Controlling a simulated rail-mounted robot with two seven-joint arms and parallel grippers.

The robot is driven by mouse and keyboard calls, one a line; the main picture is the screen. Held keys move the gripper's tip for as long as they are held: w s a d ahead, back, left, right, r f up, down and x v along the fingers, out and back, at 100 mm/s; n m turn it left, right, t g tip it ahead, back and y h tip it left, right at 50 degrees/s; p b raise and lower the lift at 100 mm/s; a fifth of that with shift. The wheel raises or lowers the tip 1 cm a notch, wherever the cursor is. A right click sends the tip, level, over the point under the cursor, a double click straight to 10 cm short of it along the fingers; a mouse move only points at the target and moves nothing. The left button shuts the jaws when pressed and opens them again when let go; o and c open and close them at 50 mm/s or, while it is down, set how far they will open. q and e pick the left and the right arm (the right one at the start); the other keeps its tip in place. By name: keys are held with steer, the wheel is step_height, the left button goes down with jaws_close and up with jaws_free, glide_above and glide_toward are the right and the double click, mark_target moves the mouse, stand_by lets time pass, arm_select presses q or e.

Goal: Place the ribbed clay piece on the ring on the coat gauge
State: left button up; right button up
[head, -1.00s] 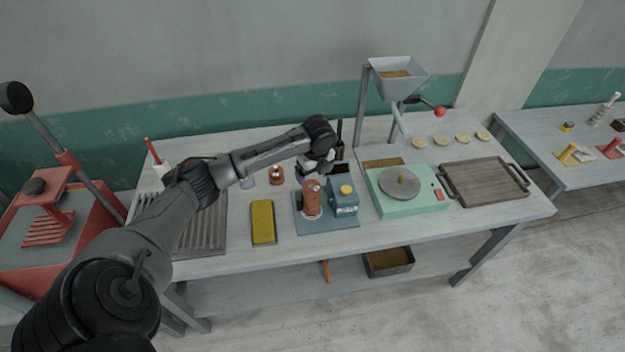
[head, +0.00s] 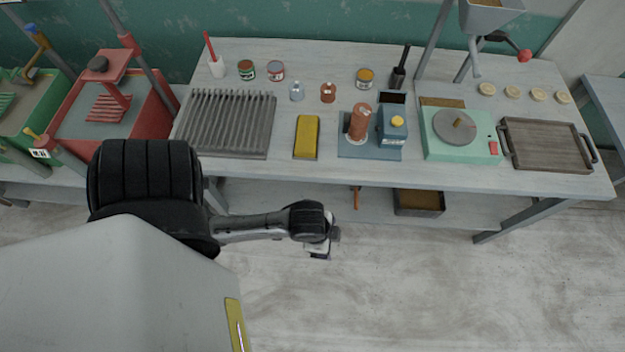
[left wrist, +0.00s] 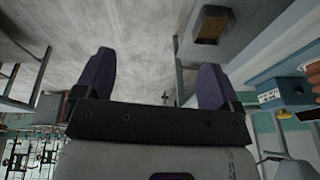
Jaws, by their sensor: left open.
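The ribbed clay piece (head: 360,118), an orange-brown cylinder, stands on the blue coat gauge's base plate (head: 366,152), at the pale ring, which shows only partly around its foot. It looks upright; how well it is centred I cannot tell. The gauge's blue box (head: 391,128) with a yellow knob is just right of it. My left gripper (head: 320,246) is empty, in front of the bench and well apart from the clay. In the left wrist view its two fingers (left wrist: 155,78) are spread with nothing between them. My right gripper is not in view.
A yellow sponge-like block (head: 306,137) and a ribbed grey tray (head: 228,124) lie left of the gauge. A green turntable unit (head: 463,152) and a wooden tray (head: 545,146) are to its right. Small jars stand behind. Floor in front of the bench is clear.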

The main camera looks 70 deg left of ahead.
arm_select(q)
steer(key=s+n, duration=0.1)
steer(key=s+r+n, duration=0.2)
steer(key=shift+s+d, duration=0.25)
steer(key=shift+s, duration=0.1)
steer(key=shift+c, duration=0.5)
stand_by(0.5)
